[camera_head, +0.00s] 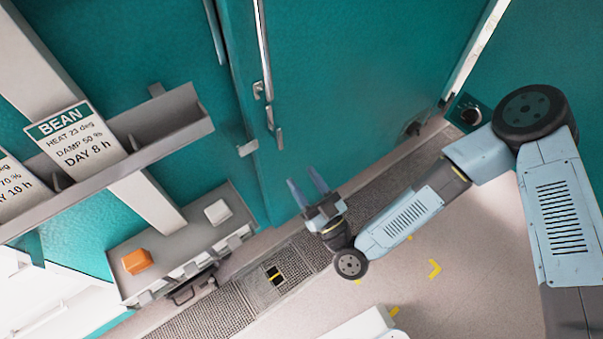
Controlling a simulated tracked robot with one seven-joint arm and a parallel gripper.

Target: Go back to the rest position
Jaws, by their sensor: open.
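My gripper (308,184) is at the end of my blue-grey arm, near the middle of the view. Its two blue fingers are apart and nothing shows between them. It is in front of the lower part of a large teal door (350,80), above a floor grating. I cannot tell how far the fingertips are from the door. My arm reaches in from the right and is bent at the elbow.
A grey shelf box (190,240) at lower left carries an orange block (137,261) and a white block (217,212). A rack above it holds a BEAN card (76,138). A door handle (268,92) and a dark knob (470,116) show. Pale floor (440,290) lies lower right.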

